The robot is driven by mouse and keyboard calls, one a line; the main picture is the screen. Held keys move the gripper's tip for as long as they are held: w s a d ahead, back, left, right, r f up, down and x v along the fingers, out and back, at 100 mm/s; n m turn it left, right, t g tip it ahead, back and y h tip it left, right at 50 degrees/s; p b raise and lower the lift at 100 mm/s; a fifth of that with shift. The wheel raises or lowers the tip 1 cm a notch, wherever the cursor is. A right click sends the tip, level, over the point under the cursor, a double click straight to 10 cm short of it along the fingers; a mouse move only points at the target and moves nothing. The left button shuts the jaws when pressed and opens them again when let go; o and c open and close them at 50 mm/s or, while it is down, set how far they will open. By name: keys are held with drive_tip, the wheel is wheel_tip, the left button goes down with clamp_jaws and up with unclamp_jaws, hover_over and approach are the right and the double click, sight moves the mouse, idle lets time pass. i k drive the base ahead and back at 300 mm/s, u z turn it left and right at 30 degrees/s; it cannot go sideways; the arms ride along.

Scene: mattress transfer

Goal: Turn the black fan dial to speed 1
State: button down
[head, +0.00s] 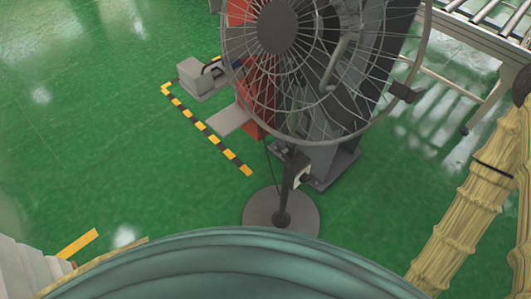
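A standing fan (277,28) with a round wire cage fills the upper middle of the head view. Its dark pole (287,190) rises from a round grey base (260,207) on the floor. A small control box (301,172) with a pale face sits on the pole below the cage. A dark spot on the box may be the black dial, but it is too small to read its setting. My gripper is not clearly in view, and nothing is seen touching the fan's box.
A large teal rounded surface (230,262) fills the bottom foreground. Tan, ribbed, post-like shapes (455,225) stand at the right. A roller conveyor (480,35) is at upper right. Red and grey machinery stands behind the fan. Green floor left of the striped line (207,133) is clear.

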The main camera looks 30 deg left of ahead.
sight(304, 178)
drive_tip(key=u, duration=0.4)
drive_tip(key=i, duration=0.5)
drive_tip(key=z, duration=1.75)
drive_tip(key=k, duration=0.5)
drive_tip(key=u, duration=0.8)
